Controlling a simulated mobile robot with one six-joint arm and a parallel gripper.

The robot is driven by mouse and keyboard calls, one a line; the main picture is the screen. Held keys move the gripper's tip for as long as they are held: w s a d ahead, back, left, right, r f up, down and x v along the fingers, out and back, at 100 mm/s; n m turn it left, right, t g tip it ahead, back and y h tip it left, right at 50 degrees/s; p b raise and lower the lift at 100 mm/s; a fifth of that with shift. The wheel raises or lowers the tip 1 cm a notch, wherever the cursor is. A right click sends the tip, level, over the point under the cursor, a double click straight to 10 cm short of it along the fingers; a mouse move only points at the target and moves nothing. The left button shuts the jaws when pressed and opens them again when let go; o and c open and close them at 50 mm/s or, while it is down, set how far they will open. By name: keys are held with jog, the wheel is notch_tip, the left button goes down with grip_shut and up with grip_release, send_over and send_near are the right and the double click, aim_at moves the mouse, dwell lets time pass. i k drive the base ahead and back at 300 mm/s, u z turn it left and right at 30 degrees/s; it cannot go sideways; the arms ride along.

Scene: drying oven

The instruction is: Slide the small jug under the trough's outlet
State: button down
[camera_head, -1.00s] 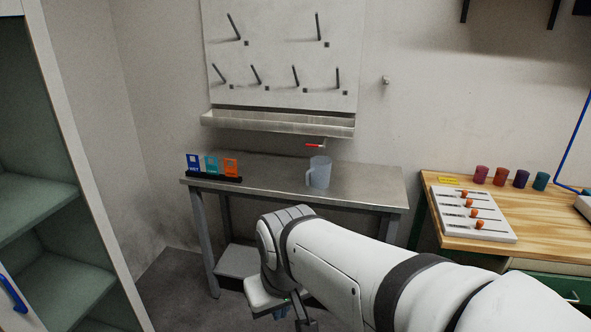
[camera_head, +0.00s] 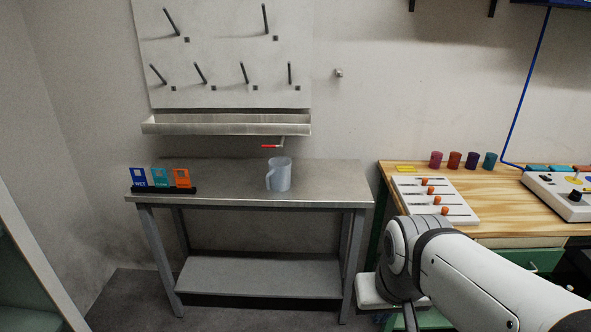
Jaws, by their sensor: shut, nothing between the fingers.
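The small jug (camera_head: 281,175) is pale, translucent and grey-blue. It stands upright on the metal bench (camera_head: 230,190), with its handle to the left. The trough (camera_head: 226,125) runs along the wall below the pegboard. Its outlet (camera_head: 282,142), with a red-handled tap (camera_head: 270,147), hangs from the right part of the trough. The jug appears below and in front of the outlet; its exact depth offset is hard to tell. My gripper (camera_head: 408,316) is low at the right, apart from the bench and jug. It is shut and empty, with its tips largely hidden at the bottom edge.
A black rack (camera_head: 165,189) with blue, teal and orange cards stands on the bench's left end. A wooden table (camera_head: 500,205) at the right holds a slider board (camera_head: 435,205), several coloured cups and a control box (camera_head: 565,196). The bench top around the jug is clear.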

aim_at(277, 177)
jog(key=u, duration=0.05)
jog(key=i, duration=1)
jog(key=z, duration=0.05)
